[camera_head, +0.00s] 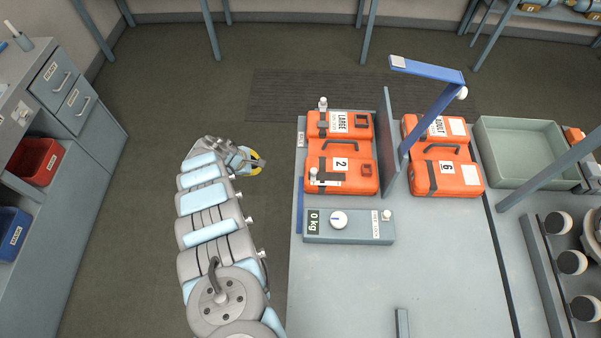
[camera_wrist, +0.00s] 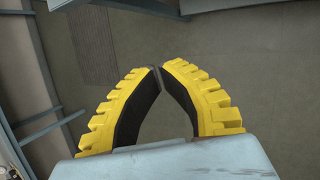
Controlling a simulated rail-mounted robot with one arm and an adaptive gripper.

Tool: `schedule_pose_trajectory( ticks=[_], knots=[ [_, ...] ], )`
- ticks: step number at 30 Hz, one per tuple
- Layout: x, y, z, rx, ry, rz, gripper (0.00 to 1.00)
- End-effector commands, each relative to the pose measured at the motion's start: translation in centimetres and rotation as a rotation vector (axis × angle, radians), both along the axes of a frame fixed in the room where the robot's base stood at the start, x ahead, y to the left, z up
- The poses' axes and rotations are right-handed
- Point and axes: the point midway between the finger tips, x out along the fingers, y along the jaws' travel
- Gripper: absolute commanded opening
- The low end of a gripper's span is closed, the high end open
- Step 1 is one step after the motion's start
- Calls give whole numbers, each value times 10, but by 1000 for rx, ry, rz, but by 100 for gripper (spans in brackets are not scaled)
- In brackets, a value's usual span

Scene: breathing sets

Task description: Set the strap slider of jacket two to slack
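Jacket two is the orange vest pack (camera_head: 355,185) with a white "2" label, lying on the grey table left of an upright divider. At its left edge are a small white knob (camera_head: 313,171) and a dark strap; which part is the slider, and its setting, are too small to tell. My gripper (camera_head: 262,162) is left of the table, apart from the jacket. In the wrist view its yellow fingers (camera_wrist: 159,72) meet at the tips, with nothing between them.
A grey box with a dial and "0 kg" sign (camera_head: 350,228) stands in front of jacket two. Right of the divider (camera_head: 388,145) lie another orange jacket (camera_head: 458,180), a blue overhanging arm (camera_head: 430,70) and a green tray (camera_head: 520,150). The table's front is mostly bare.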

Motion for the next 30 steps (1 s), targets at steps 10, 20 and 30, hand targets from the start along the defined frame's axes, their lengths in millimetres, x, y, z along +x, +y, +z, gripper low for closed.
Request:
schedule_pose_trajectory(
  ticks=[10, 20, 30],
  knots=[
    [-37, -36, 60, -312, 196, 24, 0],
    [-56, -55, 99, -461, 287, 26, 0],
    [-58, -57, 101, -470, 295, 25, 0]
  ],
)
